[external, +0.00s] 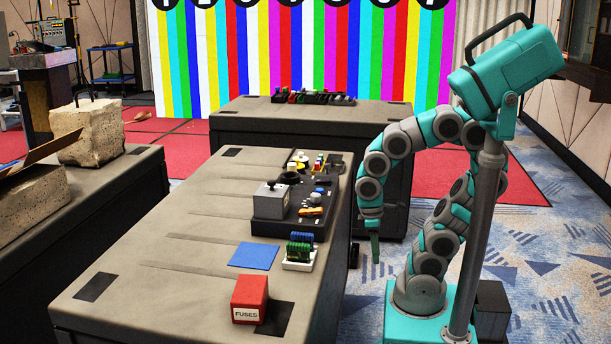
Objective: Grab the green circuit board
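Green boards (298,250) stand upright in a small white rack (299,265) near the right edge of the grey table. Blue boards (302,237) stand just behind them in the same rack. The pieces are small, so I cannot tell the separate boards apart. My gripper (376,248) hangs pointing down, to the right of the rack and apart from it, past the table's right edge. It is seen edge-on as a thin shape, so its opening does not show. I see nothing clearly held in it.
A blue mat (253,254) lies left of the rack, and a red box labelled FUSES (250,298) stands in front. A dark control panel (290,220) with knobs and a grey box (271,199) is behind the rack. The table's (150,265) left side is clear.

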